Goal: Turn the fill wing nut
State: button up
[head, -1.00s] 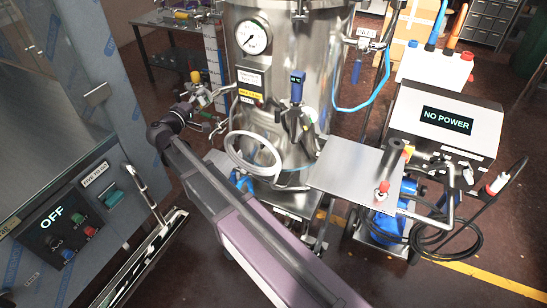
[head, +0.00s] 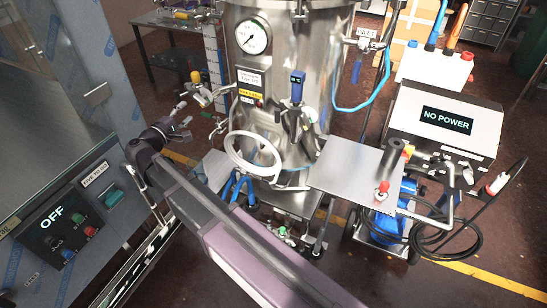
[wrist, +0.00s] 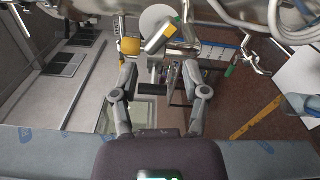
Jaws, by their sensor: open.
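My gripper (head: 183,122) is in the left half of the head view, left of the steel vessel (head: 283,100) and apart from its side fittings. In the wrist view my gripper (wrist: 159,73) shows two spread fingers with nothing held between them. A metal pipe fitting (head: 205,96) juts from the vessel's left side, just above and right of my gripper. I cannot tell for certain which part is the fill wing nut.
A control panel reading OFF (head: 52,218) stands at the left. A box reading NO POWER (head: 447,121) and a flat metal plate (head: 345,172) are at the right.

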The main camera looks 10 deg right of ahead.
jog(key=v, duration=0.6)
jog(key=s+d+f+m+g+y+p, duration=0.2)
jog(key=s+d+f+m+g, duration=0.1)
jog(key=d, duration=0.6)
jog(key=s+d+f+m+g+y+p, duration=0.1)
jog(key=s+d+f+m+g+y, duration=0.1)
jog(key=d, duration=0.8)
jog(key=s+d+f+m+g+y+p, duration=0.2)
jog(key=d+f+g, duration=0.4)
jog(key=d, duration=0.3)
jog(key=shift+s+d+m+g+p, duration=0.3)
jog(key=shift+s+m+g, duration=0.5)
jog(key=shift+m, duration=0.4)
jog(key=shift+f, duration=0.1)
